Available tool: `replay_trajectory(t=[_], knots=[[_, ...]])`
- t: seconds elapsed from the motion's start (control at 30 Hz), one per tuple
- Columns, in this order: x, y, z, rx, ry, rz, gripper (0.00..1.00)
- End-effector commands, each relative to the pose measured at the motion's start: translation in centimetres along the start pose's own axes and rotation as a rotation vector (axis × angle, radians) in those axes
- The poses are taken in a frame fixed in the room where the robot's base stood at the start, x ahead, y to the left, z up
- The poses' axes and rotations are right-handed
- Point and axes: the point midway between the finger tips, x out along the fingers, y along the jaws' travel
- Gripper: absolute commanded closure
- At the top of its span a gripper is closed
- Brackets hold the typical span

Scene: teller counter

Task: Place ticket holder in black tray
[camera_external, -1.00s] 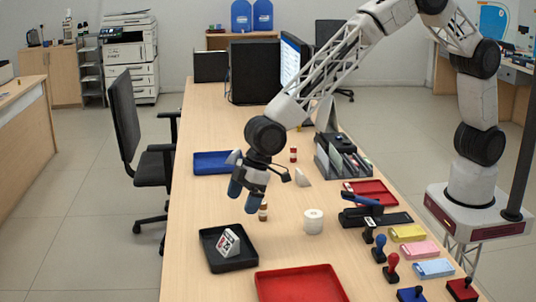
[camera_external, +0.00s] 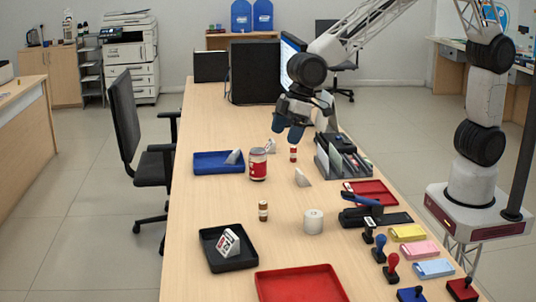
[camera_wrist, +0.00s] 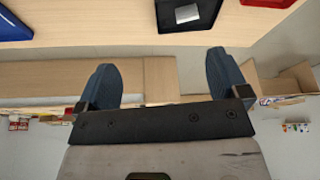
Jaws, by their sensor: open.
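My gripper (camera_external: 287,128) is open and empty above the far part of the table, well away from the tray. In the wrist view, the two blue fingers of my gripper (camera_wrist: 163,78) are spread apart with nothing between them. A black tray (camera_wrist: 205,22) with a grey piece in it shows at the top edge there.
White wedges (camera_external: 301,178), a paper roll (camera_external: 313,221), a red tray (camera_external: 300,290) and stamps (camera_external: 392,268) are also on the table.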

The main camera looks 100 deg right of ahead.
Motion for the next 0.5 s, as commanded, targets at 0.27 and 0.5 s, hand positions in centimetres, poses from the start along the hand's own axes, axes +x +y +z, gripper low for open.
replay_trajectory(t=[0.27, 0.5], knots=[[-8.1, 2.0, 6.7, 0.052, -0.016, 0.017, 0.07], [-13.7, 3.1, 13.2, 0.097, -0.035, 0.032, 0.07]])
